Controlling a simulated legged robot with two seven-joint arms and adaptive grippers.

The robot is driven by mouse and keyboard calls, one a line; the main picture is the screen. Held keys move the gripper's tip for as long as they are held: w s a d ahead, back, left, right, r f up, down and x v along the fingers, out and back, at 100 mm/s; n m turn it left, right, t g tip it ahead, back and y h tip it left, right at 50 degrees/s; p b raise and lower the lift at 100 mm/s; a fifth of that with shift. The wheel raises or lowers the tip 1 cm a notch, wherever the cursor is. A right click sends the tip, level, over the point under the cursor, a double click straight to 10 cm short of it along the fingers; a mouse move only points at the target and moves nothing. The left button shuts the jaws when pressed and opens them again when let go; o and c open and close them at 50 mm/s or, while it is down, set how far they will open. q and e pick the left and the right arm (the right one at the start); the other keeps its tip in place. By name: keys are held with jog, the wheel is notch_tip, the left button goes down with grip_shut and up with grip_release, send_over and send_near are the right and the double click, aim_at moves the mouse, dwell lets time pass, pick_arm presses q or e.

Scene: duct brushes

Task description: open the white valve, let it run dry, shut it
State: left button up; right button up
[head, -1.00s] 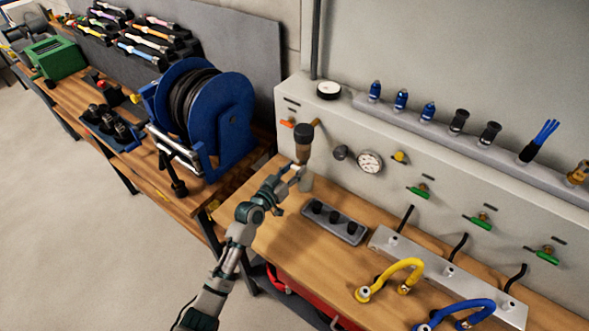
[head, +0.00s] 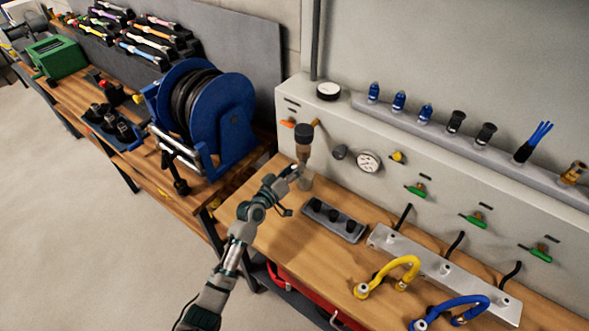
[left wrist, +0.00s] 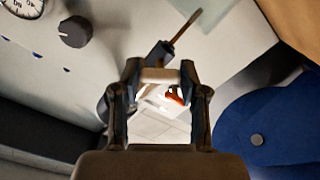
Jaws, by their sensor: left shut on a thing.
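The filter unit (head: 303,140), dark brown on top with a paler lower part, hangs on a brass-coloured pipe from the front of the grey panel. My left gripper (head: 296,172) is at its lower end, above the bench. In the left wrist view my left gripper (left wrist: 160,78) is shut on a short pale piece, the white valve (left wrist: 160,75), which lies across between the fingertips. Its turn position cannot be told, and no running water can be seen. A small greyish cup (head: 306,183) stands just under the unit, partly behind the gripper. My right gripper is out of view.
The panel carries an orange lever (head: 288,123), a black knob (head: 340,152), a gauge (head: 368,162) and green valves (head: 416,191). A grey block with black knobs (head: 333,220) lies on the bench nearby. A blue hose reel (head: 225,115) stands left. Yellow and blue hoses are at front right.

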pick_arm(q)
jog(key=shift+f, duration=0.1)
jog(key=o, duration=1.2)
jog(key=shift+a, duration=0.1)
jog(key=shift+c, duration=0.2)
jog(key=shift+s, duration=0.1)
jog(key=v, duration=1.1)
jog(key=shift+s+a, duration=0.25)
jog(key=shift+a, duration=0.05)
